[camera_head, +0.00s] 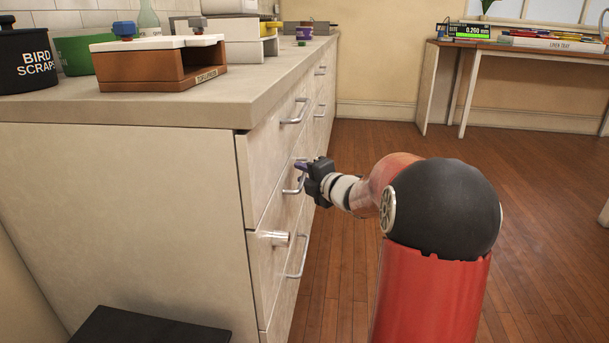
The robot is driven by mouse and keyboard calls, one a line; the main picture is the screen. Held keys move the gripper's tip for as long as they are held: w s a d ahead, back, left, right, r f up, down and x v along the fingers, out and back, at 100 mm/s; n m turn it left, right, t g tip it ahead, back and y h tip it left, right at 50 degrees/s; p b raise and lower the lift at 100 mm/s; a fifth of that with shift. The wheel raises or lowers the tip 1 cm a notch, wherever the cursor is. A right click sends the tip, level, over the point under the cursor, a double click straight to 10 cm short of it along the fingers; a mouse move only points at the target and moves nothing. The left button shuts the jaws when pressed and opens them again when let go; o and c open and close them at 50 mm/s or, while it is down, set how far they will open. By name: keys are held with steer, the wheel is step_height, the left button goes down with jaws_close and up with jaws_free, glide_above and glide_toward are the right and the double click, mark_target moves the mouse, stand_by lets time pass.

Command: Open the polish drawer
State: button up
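A pale cabinet has a column of drawers with metal bar handles. The top drawer (268,150), the middle drawer (275,205) and the lower drawer (268,275) at its near end all look shut. No label that says polish can be read on any of them. My gripper (302,171) is at the middle drawer's handle (292,190), its fingers pointing at the drawer front. Its fingertips overlap the handle in the picture. Whether they touch or grip it, and how wide they are, is too small to tell.
A dark flat object (150,328) lies below. Wood floor (360,150) is open rightward.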

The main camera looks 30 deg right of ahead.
jaws_close()
steer(key=shift+d, duration=0.1)
steer(key=s+d+p, duration=0.1)
steer(key=s+d, duration=0.7)
steer(key=d, duration=0.4)
steer(key=s+d+p, duration=0.1)
steer(key=s+d, duration=0.7)
steer(key=d, duration=0.4)
steer(key=shift+s, duration=0.2)
steer(key=shift+o, duration=0.9)
jaws_free()
steer(key=v, duration=0.7)
steer(key=shift+s, duration=0.4)
steer(key=shift+d, duration=0.1)
